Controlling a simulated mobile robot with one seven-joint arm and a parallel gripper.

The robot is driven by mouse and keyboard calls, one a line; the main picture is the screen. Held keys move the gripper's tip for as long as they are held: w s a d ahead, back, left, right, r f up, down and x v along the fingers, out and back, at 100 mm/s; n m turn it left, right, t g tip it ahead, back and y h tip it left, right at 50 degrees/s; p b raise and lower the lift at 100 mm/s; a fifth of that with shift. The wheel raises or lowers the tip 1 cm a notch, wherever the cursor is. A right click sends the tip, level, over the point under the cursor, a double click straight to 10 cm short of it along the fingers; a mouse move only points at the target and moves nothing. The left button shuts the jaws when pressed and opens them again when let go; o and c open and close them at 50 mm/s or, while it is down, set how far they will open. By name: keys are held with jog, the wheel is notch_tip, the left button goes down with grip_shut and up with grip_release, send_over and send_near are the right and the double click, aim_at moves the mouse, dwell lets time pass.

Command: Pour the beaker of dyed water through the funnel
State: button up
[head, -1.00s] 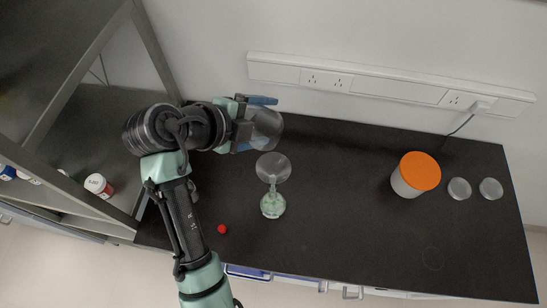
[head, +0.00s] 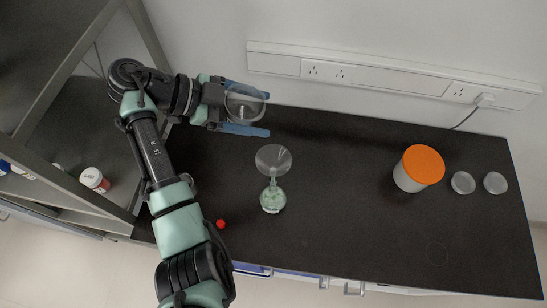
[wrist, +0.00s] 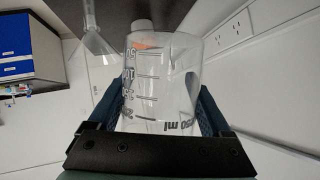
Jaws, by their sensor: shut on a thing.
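A clear glass beaker (head: 243,107) with dark scale marks is held between the blue fingers of my gripper (head: 247,108), above the back left of the black bench. In the wrist view the beaker (wrist: 160,85) fills the middle, with a finger on each side. I cannot make out dyed liquid in it. A clear funnel (head: 273,158) stands in the neck of a round flask (head: 272,199) with a pale greenish look, on the bench in front and to the right of my gripper. The funnel also shows at the upper left of the wrist view (wrist: 95,38).
An orange-lidded white tub (head: 420,168) and two clear round dishes (head: 463,182) stand at the right of the bench (head: 345,215). A grey shelf frame is at the left, and a wall socket strip (head: 390,75) runs behind.

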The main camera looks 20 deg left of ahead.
notch_tip(320, 180, down, 6)
jog(key=a+n+h+b, duration=0.1)
jog(key=h+b, duration=0.1)
jog(key=b, duration=0.3)
jog(key=shift+w+a+n+g+b, duration=0.25)
jog(key=shift+w+n+g+b, duration=0.05)
jog(key=shift+w+n+b, duration=0.1)
jog(key=shift+h, duration=0.3)
